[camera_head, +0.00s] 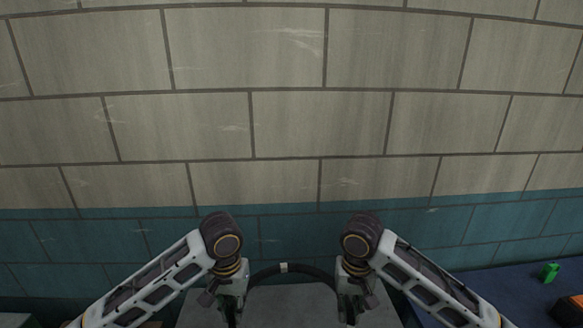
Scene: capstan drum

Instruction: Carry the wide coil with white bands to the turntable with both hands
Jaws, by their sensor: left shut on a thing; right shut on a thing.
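The wide coil (262,272) shows as a dark arc between my two grippers at the bottom of the head view, with one white band (284,267) visible at its top. My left gripper (231,316) is shut on the coil's left side. My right gripper (349,316) is shut on its right side. The lower part of the coil is cut off by the picture edge. I cannot make out the turntable for certain.
A grey surface (290,305) shows behind and inside the coil. A blue surface (505,290) at the lower right bears a small green object (549,272) and an orange and black object (573,303). A block wall (290,125), teal below, stands ahead.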

